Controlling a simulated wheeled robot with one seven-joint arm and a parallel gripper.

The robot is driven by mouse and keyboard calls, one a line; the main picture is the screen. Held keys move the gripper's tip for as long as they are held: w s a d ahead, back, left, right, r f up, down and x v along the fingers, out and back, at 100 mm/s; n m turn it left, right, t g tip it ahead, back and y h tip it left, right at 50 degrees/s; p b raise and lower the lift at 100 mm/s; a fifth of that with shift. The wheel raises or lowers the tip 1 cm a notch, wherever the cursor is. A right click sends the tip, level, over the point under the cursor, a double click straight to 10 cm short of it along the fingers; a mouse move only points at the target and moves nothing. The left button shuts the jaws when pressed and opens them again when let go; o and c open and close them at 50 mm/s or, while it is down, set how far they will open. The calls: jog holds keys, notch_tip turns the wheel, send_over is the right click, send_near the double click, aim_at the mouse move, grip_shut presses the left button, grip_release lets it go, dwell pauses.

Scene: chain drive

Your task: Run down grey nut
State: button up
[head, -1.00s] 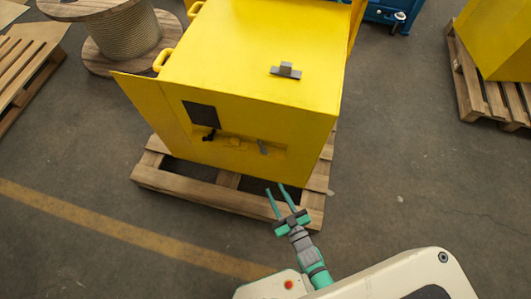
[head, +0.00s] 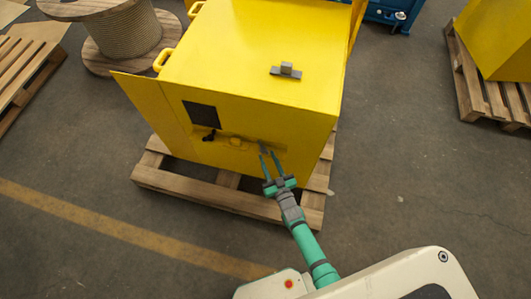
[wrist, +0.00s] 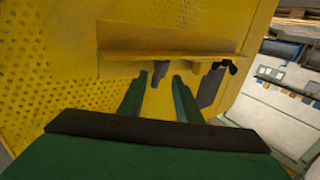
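A small grey part (head: 264,146), which looks like the grey nut, sits in the recess on the front of the yellow housing (head: 250,80). The wrist view shows a grey part (wrist: 161,70) at the ledge, just beyond and between my fingertips. My gripper (head: 267,156) reaches up to the housing's front with its two green fingers apart. In the wrist view the fingers of my gripper (wrist: 158,82) are spread with a clear gap and nothing held between them. Whether a finger touches the grey part, I cannot tell.
A black lever (head: 209,136) and dark panel (head: 202,115) are left of the grey part. A grey bracket (head: 286,71) lies on the housing's top. The housing stands on a wooden pallet (head: 190,190). A cable reel (head: 125,35) stands at back left. Floor in front is clear.

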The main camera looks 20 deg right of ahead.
aim_at(265, 152)
jog(key=shift+w, duration=1.6)
jog(key=shift+c, duration=0.7)
grip_shut()
